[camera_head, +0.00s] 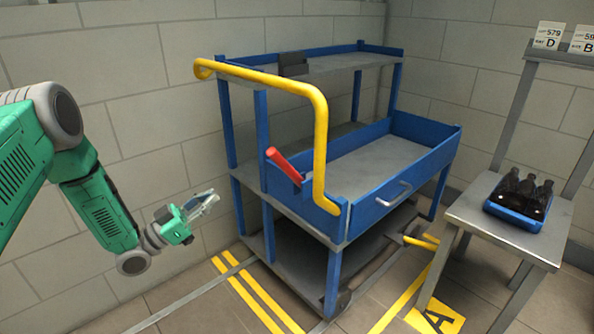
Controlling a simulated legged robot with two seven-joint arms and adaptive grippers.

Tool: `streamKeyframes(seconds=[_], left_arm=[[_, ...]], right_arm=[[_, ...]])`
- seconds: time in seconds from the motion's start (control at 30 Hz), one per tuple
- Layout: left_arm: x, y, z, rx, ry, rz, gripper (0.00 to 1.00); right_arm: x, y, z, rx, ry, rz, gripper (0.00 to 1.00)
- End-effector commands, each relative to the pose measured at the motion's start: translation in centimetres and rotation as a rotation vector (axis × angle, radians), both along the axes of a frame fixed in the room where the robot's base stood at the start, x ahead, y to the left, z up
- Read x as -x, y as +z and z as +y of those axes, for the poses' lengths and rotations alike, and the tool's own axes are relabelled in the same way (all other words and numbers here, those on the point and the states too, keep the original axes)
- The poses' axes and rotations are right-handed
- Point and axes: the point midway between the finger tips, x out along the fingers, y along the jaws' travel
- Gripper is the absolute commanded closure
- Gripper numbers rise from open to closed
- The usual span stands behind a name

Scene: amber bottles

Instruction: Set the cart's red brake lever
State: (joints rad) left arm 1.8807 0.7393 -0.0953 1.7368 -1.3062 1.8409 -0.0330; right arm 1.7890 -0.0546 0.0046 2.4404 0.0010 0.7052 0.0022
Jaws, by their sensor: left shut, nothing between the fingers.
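The cart (262,216) is blue with grey shelves and a yellow push handle (321,140). Its red brake lever (285,165) sticks out at the cart's left end, beside the handle, and tilts up to the left. My left gripper (211,199) is shut and empty. It is to the left of the cart and lower in the picture than the lever, apart from both. My right gripper does not show.
A grey stand (489,221) at the right bears a blue tray (515,218) of dark bottles. Labels D (549,36) and B (584,40) stand above it. Yellow lines (247,296) mark the floor. A block wall (130,90) is behind. The floor left of the cart is clear.

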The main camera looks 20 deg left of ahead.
Motion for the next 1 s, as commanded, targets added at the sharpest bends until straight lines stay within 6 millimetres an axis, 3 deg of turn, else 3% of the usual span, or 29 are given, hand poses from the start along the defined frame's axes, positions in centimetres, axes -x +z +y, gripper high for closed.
streamKeyframes(seconds=[0.1,0.57,1.0], left_arm=[[0.6,0.2,0.9,0.004,-0.015,-0.049,1.00],[0.1,0.7,0.5,0.004,-0.021,-0.054,1.00],[-6.2,4.2,-4.0,0.001,-0.022,-0.054,1.00]], right_arm=[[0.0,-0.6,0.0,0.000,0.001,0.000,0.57],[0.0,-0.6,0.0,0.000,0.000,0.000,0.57],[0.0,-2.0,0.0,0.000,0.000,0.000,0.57]])
